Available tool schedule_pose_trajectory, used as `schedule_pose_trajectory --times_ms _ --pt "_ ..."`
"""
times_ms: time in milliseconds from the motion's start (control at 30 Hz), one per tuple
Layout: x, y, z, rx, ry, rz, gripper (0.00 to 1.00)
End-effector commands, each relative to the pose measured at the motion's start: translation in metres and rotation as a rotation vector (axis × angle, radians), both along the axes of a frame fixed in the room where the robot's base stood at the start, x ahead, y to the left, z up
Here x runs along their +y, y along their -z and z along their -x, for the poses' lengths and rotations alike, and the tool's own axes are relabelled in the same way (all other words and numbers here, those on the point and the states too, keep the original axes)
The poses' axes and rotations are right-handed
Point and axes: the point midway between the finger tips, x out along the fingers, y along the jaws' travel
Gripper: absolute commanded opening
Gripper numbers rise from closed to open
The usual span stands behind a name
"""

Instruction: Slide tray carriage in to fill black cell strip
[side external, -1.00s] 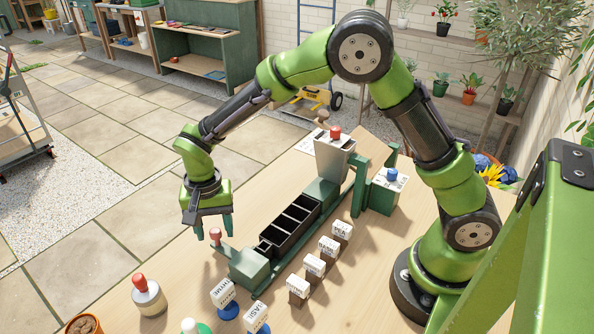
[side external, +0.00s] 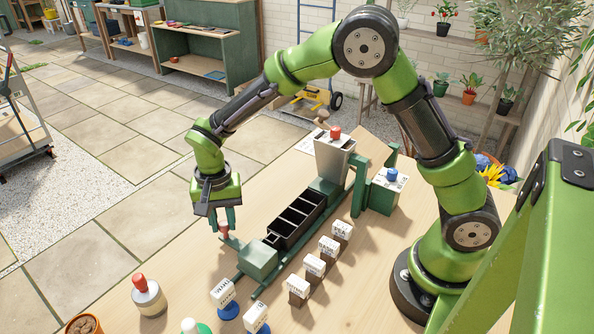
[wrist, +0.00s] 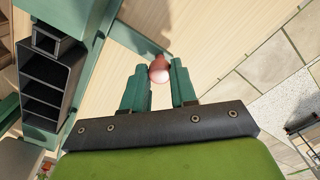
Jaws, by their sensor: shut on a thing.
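The black cell strip (side external: 298,222) lies in the green tray carriage (side external: 258,258), with several open cells that look dark and empty. The carriage sits on a green rail and has a side handle with a pinkish-red knob (side external: 224,228). My gripper (side external: 222,216) is shut on the knob from above. In the wrist view the knob (wrist: 159,69) sits between my fingertips (wrist: 158,76), and the strip (wrist: 44,82) shows at the left. The strip's far end is close to the grey hopper (side external: 334,158), which has a red knob on top.
A green box with a blue button (side external: 391,177) stands right of the hopper. Several labelled blocks (side external: 315,267) line the right of the rail. A red-topped bottle (side external: 148,296) and a brown pot (side external: 85,324) stand at the near left. The table left of the rail is clear.

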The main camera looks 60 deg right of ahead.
Motion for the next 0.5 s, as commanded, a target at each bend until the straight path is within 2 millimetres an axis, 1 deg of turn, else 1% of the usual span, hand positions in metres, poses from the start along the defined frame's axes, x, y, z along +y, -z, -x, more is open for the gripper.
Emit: schedule_pose_trajectory --times_ms 33,167,500 --pt "-0.013 -0.001 0.0 0.001 0.008 0.001 0.0" --pt "-0.044 -0.001 0.0 -0.001 0.01 0.002 0.0" --pt "-0.139 -0.001 0.0 0.0 0.011 0.001 0.0"
